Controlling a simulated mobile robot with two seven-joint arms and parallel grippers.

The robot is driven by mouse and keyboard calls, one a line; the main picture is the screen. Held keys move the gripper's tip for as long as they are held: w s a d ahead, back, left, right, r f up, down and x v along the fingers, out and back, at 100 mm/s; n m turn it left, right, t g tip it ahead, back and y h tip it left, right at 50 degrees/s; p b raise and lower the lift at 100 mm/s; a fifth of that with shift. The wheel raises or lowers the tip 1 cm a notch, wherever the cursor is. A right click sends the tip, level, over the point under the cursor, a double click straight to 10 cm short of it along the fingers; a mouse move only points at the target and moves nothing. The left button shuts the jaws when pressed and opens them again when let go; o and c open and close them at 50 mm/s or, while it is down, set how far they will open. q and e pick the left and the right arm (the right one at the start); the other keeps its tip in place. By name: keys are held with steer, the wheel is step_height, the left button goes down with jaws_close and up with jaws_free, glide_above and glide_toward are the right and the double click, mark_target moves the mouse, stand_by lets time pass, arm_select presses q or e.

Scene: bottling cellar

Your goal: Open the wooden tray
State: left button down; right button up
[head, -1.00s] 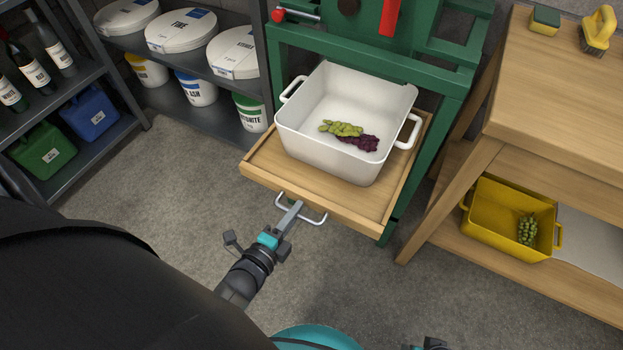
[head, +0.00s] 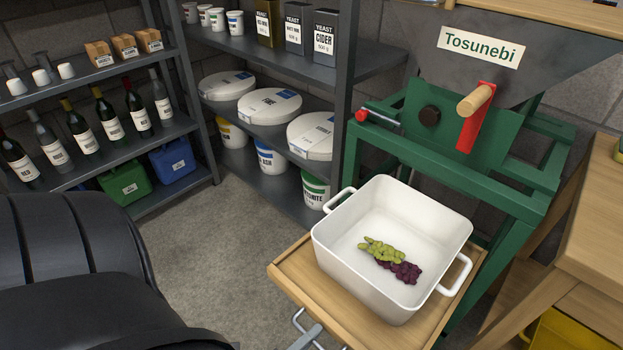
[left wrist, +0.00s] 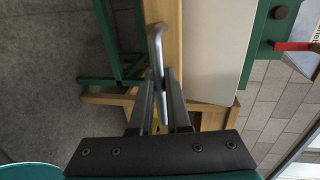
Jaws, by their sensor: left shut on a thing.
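The wooden tray (head: 291,271) sticks out toward me from under the green crusher frame and carries a white tub. Its bent metal handle (left wrist: 156,42) is on the tray's front edge. My left gripper (left wrist: 161,85) is shut on this handle, with one finger on each side of the bar. In the head view only a small part of my left gripper (head: 309,336) shows at the bottom edge, beside the handle. The white tub (head: 352,258) stands upright on the tray with green grapes (head: 382,254) and dark grapes (head: 405,272) inside. My right gripper is out of view.
The green crusher (head: 440,127) with a red crank (head: 473,128) stands behind the tray. A dark shelf (head: 265,145) with buckets and tins is at the back left. A wooden table (head: 595,230) is close on the right. The floor (head: 235,240) left of the tray is clear.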

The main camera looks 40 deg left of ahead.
arm_select(q)
steer(key=c, duration=0.9)
jaws_free()
steer(key=shift+s, duration=0.25)
steer(key=shift+p+v, duration=1.1)
steer(key=shift+v, duration=6.3)
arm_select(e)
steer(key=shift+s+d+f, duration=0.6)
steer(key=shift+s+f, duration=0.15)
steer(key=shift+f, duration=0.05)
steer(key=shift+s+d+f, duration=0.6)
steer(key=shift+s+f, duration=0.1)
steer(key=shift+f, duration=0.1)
arm_select(q)
steer(key=shift+w, duration=0.1)
